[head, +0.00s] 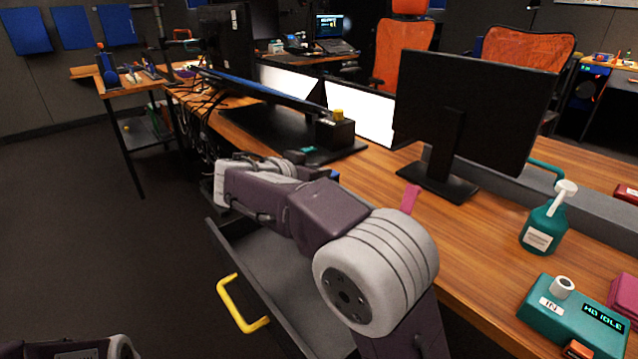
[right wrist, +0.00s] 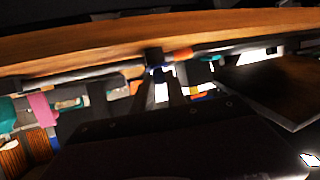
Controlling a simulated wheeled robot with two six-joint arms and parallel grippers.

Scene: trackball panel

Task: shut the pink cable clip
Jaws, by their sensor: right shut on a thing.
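A pink upright tab (head: 410,198), which looks like the pink cable clip, stands at the desk's front edge in the head view. My right arm hides its lower part, so I cannot tell how far it is open. A pink piece (right wrist: 42,108) also shows at the left of the right wrist view. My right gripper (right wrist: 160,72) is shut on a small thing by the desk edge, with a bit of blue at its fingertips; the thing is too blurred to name. The pink piece is well to the side of it. My left gripper is out of view.
Monitors (head: 470,110) stand on the wooden desk (head: 385,165). At the right are a teal spray bottle (head: 543,228) and a teal box (head: 570,318) with a knob. A grey drawer or tray with a yellow handle (head: 240,308) lies below the desk edge.

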